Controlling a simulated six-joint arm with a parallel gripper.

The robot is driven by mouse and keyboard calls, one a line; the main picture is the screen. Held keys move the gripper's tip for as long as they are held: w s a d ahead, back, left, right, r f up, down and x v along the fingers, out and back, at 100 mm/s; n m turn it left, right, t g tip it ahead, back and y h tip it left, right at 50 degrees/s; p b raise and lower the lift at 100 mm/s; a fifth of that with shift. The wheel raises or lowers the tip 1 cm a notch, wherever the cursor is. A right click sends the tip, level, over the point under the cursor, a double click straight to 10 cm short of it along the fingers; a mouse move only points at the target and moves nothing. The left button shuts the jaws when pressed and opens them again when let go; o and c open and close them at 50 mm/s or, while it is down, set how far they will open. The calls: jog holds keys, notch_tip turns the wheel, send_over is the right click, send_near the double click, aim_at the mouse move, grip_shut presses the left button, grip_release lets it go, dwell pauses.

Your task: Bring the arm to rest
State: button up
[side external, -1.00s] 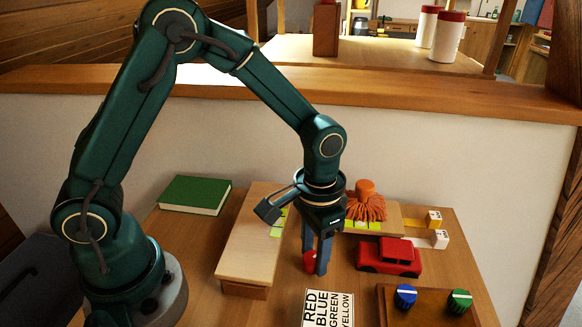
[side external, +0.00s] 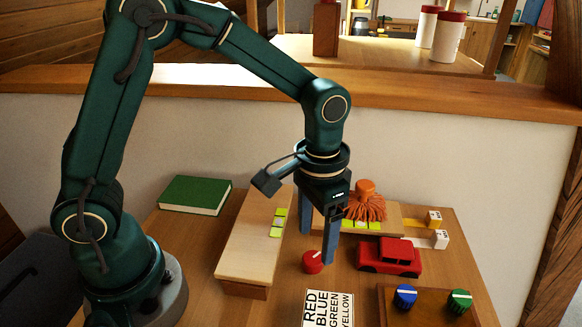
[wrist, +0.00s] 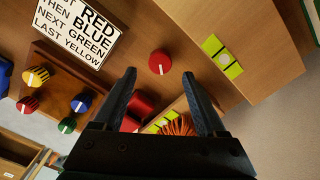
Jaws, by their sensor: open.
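My gripper (side external: 317,246) is open and empty, pointing down above the table. Its two blue fingers also show spread apart in the wrist view (wrist: 159,74). A red knob with a white line (side external: 313,262) sits on the bare table just below the fingertips. In the wrist view this red knob (wrist: 160,62) appears beyond and between the fingertips, apart from both.
A light wooden block (side external: 249,250) stands left of the gripper. A red toy car (side external: 389,257) and an orange-haired brush (side external: 365,203) are close on the right. A knob board (wrist: 52,90), a colour-order card (side external: 327,308) and a green book (side external: 194,195) lie around.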

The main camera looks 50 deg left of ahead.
jog(key=shift+r, duration=0.35)
jog(key=shift+r, duration=0.1)
jog(key=s+a+r+n+t, duration=0.1)
jog(key=s+a+r+t, duration=0.25)
jog(key=r, duration=0.65)
jog(key=s+a+f+t, duration=0.1)
jog(key=s+a+t, duration=0.1)
jog(key=s, duration=0.5)
jog(key=shift+a+n, duration=0.4)
jog(key=shift+a, duration=0.15)
